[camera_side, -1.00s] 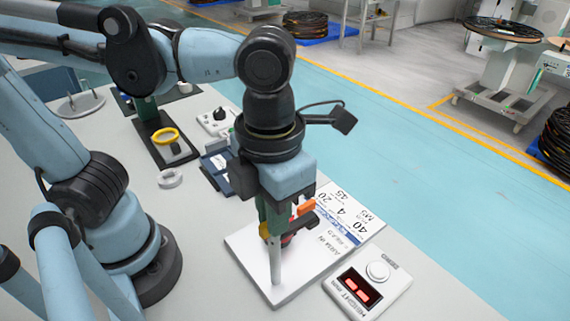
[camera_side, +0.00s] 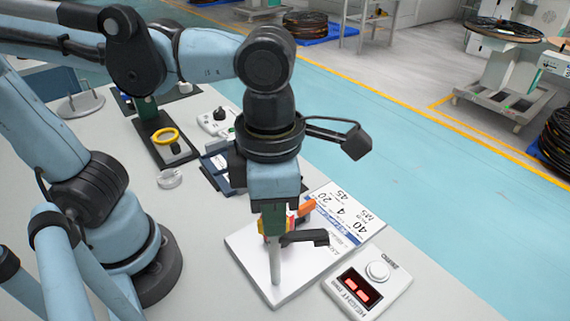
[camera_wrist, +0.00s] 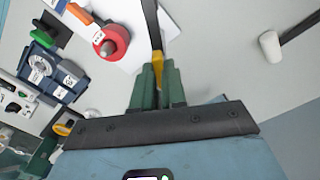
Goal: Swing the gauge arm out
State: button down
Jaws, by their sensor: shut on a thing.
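The gauge arm is a black bar (camera_side: 306,238) with a yellow grip piece, in front of the white base plate's post (camera_side: 275,262) in the side view. My gripper (camera_side: 275,228) has green fingers and is shut on the yellow piece; in the wrist view, the fingertips (camera_wrist: 156,75) close around that yellow piece (camera_wrist: 157,57) and the black bar (camera_wrist: 151,22) runs up from it. A red round part with a grey centre (camera_wrist: 110,42) lies left of the bar. The white base plate (camera_side: 248,250) is under the gripper. Part of the arm is hidden by my gripper.
A height display (camera_side: 366,288) with red digits and a white knob stands right of the plate. A printed card (camera_side: 345,212) lies behind it. A blue tray (camera_side: 213,165), a yellow ring (camera_side: 164,136) and a clear ring (camera_side: 170,178) are further back on the bench.

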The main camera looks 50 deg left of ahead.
jog(key=shift+s, duration=0.1)
jog(key=c, duration=1.2)
grip_release()
jog(key=shift+r, duration=0.1)
notch_tip(320, 180, up, 12)
jog(key=shift+f, duration=0.1)
